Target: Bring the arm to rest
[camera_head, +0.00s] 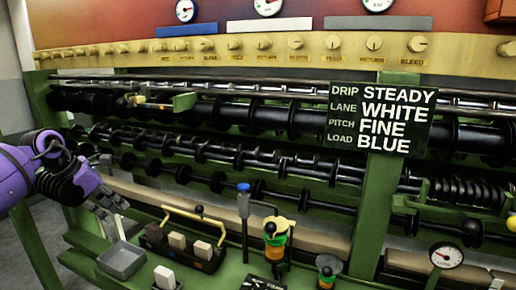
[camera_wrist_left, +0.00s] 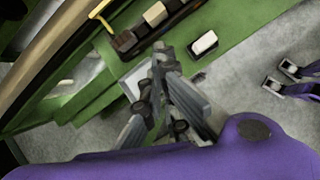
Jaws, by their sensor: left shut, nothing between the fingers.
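My left arm (camera_head: 18,176), purple with a black wrist, comes in from the left in the head view. Its grey gripper (camera_head: 112,203) hangs in front of the green machine frame, above and left of a small grey tray (camera_head: 122,260). In the left wrist view the gripper (camera_wrist_left: 160,52) is shut and empty, with the grey tray (camera_wrist_left: 131,80) partly hidden behind it.
A black rack (camera_head: 186,246) with pale blocks and a yellow handle stands right of the tray. A blue-topped post (camera_head: 244,205) and a yellow-topped fixture (camera_head: 276,240) stand farther right. Rows of black spooled rollers (camera_head: 250,160) fill the back. Grey floor (camera_wrist_left: 250,85) is open.

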